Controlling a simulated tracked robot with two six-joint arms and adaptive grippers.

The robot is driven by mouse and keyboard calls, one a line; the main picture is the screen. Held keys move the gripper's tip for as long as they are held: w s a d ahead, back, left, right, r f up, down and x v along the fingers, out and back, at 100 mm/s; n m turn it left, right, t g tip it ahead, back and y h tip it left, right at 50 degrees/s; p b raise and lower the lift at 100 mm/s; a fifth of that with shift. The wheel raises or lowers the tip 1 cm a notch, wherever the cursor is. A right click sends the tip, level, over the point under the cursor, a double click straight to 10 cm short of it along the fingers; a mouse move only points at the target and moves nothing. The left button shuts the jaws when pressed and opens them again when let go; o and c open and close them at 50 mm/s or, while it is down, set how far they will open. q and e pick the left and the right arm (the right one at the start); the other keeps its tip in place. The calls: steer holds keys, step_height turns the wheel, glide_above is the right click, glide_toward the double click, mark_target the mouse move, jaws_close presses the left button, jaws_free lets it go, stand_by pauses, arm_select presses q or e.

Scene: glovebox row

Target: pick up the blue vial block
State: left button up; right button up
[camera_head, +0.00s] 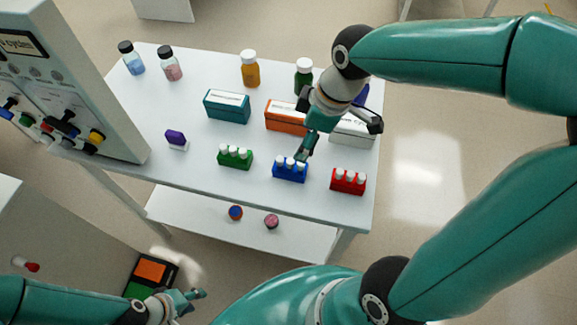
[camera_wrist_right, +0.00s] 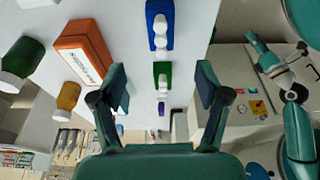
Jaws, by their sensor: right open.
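The blue vial block (camera_head: 290,171), with several white-capped vials, stands upright on the white table between the green and red blocks. It also shows at the top of the right wrist view (camera_wrist_right: 150,24). My right gripper (camera_head: 338,137) is open and empty, above the table just behind and to the right of the blue block. One finger hangs close to the block in the head view; contact cannot be told. In the wrist view the blue block lies ahead of the spread fingers (camera_wrist_right: 162,87). My left gripper (camera_head: 194,300) appears open and empty, low at the bottom left.
A green vial block (camera_head: 235,157) and a red vial block (camera_head: 348,182) flank the blue one. Behind stand a teal box (camera_head: 227,107), an orange box (camera_head: 284,117) and a white box (camera_head: 352,130). Bottles line the back edge. A purple item (camera_head: 176,138) sits left.

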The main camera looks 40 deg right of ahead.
mark_target(290, 160)
steer(key=x, duration=1.3)
steer(key=shift+w+a, duration=0.15)
steer(key=shift+a, duration=0.1)
jaws_close()
